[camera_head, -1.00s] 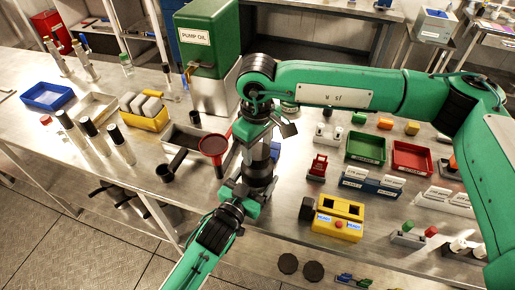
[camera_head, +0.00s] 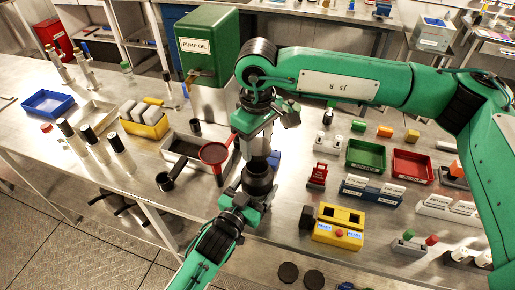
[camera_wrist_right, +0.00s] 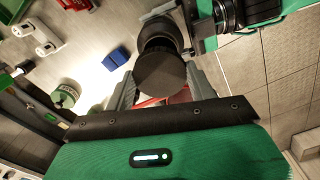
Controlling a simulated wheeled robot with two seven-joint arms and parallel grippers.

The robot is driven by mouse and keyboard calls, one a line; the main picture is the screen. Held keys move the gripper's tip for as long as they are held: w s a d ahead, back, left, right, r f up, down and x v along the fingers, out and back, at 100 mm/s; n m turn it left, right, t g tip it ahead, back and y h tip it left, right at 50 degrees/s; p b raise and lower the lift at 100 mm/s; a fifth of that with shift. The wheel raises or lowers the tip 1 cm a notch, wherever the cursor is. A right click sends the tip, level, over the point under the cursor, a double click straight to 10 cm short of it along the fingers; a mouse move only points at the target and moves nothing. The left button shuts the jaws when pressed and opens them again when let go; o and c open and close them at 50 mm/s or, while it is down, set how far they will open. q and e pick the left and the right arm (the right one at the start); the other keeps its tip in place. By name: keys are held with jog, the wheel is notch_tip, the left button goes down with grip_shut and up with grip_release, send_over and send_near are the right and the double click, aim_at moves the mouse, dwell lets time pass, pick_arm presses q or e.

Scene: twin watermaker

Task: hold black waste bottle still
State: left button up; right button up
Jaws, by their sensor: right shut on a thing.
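The black waste bottle (camera_head: 257,176) is a dark cylinder above the front edge of the bench in the head view. My right gripper (camera_head: 259,152) reaches down to it from above and is shut on it. In the right wrist view the bottle's round dark end (camera_wrist_right: 161,74) sits between the grey fingers of my right gripper (camera_wrist_right: 162,92). My left gripper (camera_head: 243,198) comes up from below, close against the lower part of the bottle. Its fingertips are hidden, so I cannot tell whether it grips.
A red funnel (camera_head: 213,153) is just left of the bottle. A yellow device (camera_head: 338,238) is to the right. The green pump oil container (camera_head: 210,62) stands behind. Floor shows below the bench edge.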

pick_arm(q)
jog(key=o, duration=1.9)
jog(key=shift+s+a, duration=0.1)
